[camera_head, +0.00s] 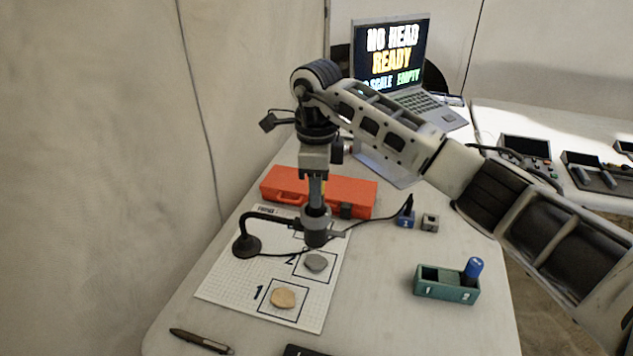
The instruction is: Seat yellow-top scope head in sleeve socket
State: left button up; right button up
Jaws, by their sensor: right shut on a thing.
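Directly below the fingers is the sleeve (316,236), a dark upright cylinder with a grey collar, level with the end of a bent black stand (247,245). The gripper hides the sleeve's top, so I cannot tell how deep the head sits in it. My left gripper is not in view.
A grey stone (316,262) and a tan stone (283,298) lie on the grid sheet (228,284). An orange case (359,192) stands behind. A green rack (431,284) holds a blue-capped item (474,268). A laptop (392,55) reads "NO HEAD READY". The table's right front is clear.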

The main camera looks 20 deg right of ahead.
jog(key=shift+f+b, duration=0.45)
jog(key=shift+f, duration=0.1)
jog(key=o, duration=1)
jog(key=shift+r, duration=0.1)
jog(key=shift+r+p, duration=0.35)
notch_tip(320, 180, up, 12)
jog(key=shift+r+b, duration=0.2)
jog(key=shift+b, duration=0.1)
